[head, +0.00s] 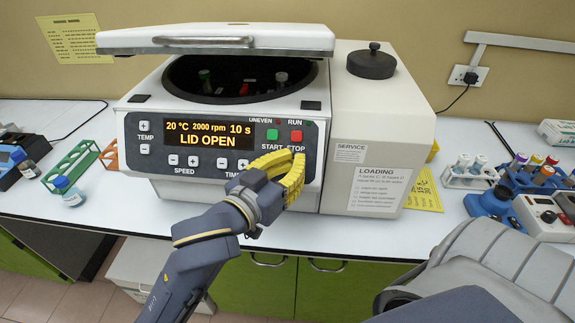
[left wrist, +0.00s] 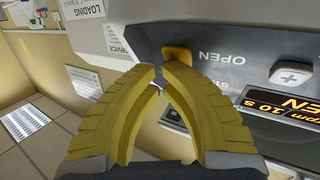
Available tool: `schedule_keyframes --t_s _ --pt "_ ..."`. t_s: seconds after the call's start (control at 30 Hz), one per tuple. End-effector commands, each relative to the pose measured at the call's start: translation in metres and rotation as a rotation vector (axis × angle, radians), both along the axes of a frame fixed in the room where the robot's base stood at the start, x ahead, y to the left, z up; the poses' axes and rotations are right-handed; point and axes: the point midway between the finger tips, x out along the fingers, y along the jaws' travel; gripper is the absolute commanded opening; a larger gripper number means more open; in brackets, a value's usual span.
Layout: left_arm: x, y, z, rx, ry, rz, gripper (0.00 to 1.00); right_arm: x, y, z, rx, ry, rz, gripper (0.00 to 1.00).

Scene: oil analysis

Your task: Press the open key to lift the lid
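The white centrifuge (head: 335,110) stands on the bench with its lid (head: 220,42) raised above the dark round chamber. Its display (head: 208,133) reads "LID OPEN". My left gripper (head: 297,158) is at the lower right of the control panel, its yellow fingers brought together with nothing seen between them. In the left wrist view its fingertips (left wrist: 160,70) are at or just in front of the yellow open key (left wrist: 177,53), beside the word OPEN; contact is hard to tell. In the head view the gripper hides the key. My right gripper is out of view.
Several tubes show inside the chamber. A green rack (head: 70,165) and a blue-capped bottle (head: 68,190) stand left of the centrifuge. A white tube rack (head: 467,175) and a blue rack (head: 520,178) stand at right. A black knob (head: 371,62) tops the right housing.

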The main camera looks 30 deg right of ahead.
Motion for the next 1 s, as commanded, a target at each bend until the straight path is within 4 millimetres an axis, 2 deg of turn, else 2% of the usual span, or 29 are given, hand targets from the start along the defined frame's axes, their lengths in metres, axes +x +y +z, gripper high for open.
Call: schedule_keyframes --t_s 1.0 --pt "-0.011 0.009 0.008 0.001 0.0 0.0 0.0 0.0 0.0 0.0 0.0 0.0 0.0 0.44"
